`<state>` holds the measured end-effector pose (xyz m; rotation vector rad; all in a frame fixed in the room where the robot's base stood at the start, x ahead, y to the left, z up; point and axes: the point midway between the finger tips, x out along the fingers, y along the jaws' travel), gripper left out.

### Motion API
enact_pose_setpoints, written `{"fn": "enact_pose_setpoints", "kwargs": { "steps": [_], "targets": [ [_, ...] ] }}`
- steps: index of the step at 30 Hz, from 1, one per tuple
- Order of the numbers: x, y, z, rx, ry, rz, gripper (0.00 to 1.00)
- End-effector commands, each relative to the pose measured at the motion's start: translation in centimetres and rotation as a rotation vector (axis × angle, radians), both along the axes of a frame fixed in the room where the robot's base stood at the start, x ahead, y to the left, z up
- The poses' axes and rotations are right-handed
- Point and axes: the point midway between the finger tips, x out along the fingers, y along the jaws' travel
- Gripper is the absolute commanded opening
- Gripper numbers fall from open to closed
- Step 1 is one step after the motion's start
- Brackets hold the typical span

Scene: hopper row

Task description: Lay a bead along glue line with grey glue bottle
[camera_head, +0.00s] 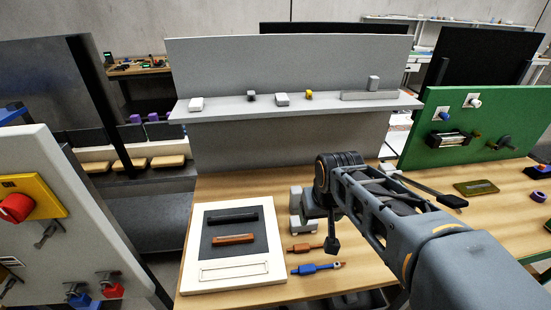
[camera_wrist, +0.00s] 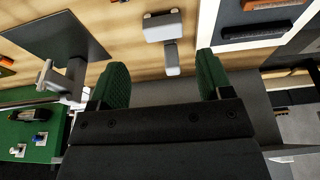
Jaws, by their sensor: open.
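My gripper (camera_wrist: 160,60) is open, with its two green-padded fingers apart and nothing held between them. In the head view it is mostly hidden by my own arm. A light grey two-part object (camera_wrist: 162,26) lies on the table beyond the fingertips; it also shows beside the white board in the head view (camera_head: 302,226). I cannot tell whether it is the grey glue bottle. The white board (camera_head: 190,255) carries a dark panel and, at its near end, a pale strip with a thin outlined rectangle (camera_head: 235,270), possibly the glue line.
An orange bottle-like item (camera_head: 305,247) and a blue one (camera_head: 317,268) lie right of the board. A black bar (camera_head: 232,218) and a brown bar (camera_head: 233,239) lie on its panel. A grey shelf (camera_head: 225,113) and a green upright panel (camera_head: 425,125) stand behind.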

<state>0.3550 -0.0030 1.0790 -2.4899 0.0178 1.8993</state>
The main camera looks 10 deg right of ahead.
Motion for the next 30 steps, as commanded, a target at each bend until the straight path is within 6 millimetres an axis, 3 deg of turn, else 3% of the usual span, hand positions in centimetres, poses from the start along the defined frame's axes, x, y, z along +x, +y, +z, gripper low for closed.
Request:
{"fn": "enact_pose_setpoints", "kwargs": {
  "steps": [3,6,12,15,21,30],
  "targets": [
    [5.1,-0.1,1.8,0.002,0.065,-0.002,0.72],
    [9.3,0.1,2.2,0.001,0.117,0.006,0.72],
    [16.0,0.9,1.0,0.0,0.201,0.021,0.72],
    [18.3,1.0,0.1,0.001,0.23,0.022,0.72],
    [20.6,0.9,-1.5,0.0,0.264,0.018,0.72],
    [20.9,0.7,-5.4,0.001,0.273,0.015,0.72]
  ]
}}
